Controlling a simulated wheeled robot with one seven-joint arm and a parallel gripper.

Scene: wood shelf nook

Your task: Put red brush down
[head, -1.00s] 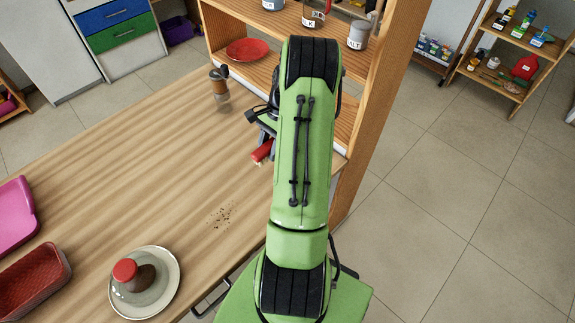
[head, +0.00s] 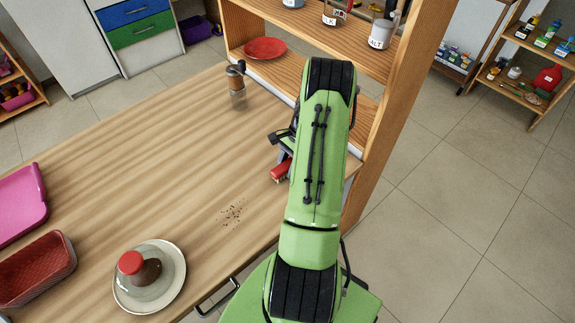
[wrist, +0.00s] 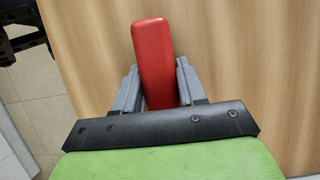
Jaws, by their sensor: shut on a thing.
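The red brush (head: 282,171) is at the right part of the wooden table, near the shelf. Its pale bristle edge shows in the head view, while the wrist view shows its red body (wrist: 154,62) between the two grey fingers. My gripper (wrist: 155,85) is shut on the brush. In the head view my gripper (head: 283,153) is partly hidden behind my green arm. The wooden table (head: 165,130) lies under the brush. I cannot tell whether the brush touches the tabletop.
Dark crumbs (head: 232,213) lie on the table. A plate (head: 172,296) with a red-topped item, a red bin (head: 35,270) and a pink tray (head: 20,205) are at the left. A grinder (head: 236,80) stands at the back. The wooden shelf (head: 385,125) borders the right. The table middle is clear.

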